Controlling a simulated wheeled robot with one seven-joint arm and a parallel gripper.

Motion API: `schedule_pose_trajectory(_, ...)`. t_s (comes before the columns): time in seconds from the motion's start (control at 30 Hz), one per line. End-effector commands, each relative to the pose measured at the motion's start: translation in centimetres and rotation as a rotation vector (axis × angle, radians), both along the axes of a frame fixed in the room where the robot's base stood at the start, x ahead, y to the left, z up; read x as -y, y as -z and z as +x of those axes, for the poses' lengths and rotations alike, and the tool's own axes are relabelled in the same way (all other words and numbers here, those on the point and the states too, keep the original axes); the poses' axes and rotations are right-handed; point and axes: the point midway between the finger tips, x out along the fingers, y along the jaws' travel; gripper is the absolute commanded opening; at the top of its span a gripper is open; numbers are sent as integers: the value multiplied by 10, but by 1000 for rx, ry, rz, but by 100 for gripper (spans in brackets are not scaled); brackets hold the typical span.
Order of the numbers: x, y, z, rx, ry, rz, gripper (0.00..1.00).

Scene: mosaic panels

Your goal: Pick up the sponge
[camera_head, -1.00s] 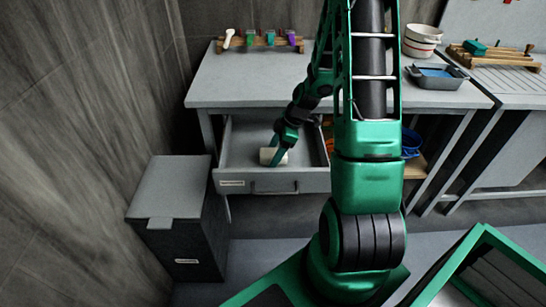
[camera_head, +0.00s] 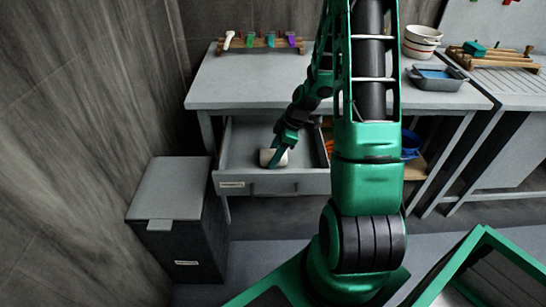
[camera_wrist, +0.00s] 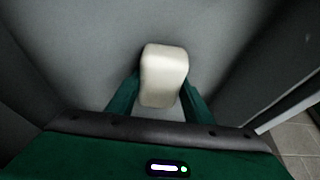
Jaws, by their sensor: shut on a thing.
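The sponge (camera_wrist: 163,73) is a pale cream block with rounded edges. In the wrist view it sits between the two green fingers of my gripper (camera_wrist: 158,98), which touch its sides. In the head view the sponge (camera_head: 267,157) shows inside the open drawer (camera_head: 238,150), partly hidden behind my gripper (camera_head: 277,157). My gripper is shut on it, low in the drawer. I cannot tell whether the sponge still touches the drawer floor.
The drawer's front wall (camera_head: 270,184) and the tabletop (camera_head: 250,85) border my gripper. A grey lidded bin (camera_head: 178,215) stands to the left. A rack with colored items (camera_head: 260,43), a grey tray (camera_head: 437,80) and white bowls (camera_head: 421,42) are on the table.

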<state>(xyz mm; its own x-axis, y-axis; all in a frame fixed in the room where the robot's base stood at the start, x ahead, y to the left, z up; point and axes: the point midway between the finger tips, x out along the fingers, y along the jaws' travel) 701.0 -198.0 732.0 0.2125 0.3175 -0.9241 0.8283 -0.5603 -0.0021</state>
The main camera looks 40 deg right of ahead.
Motion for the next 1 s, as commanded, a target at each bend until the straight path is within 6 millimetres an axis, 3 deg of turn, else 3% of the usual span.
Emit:
schedule_pose_trajectory(0.6,0,-91,1,3,0,-2,25)
schedule_pose_trajectory(1.0,0,-101,0,0,-1,0,25)
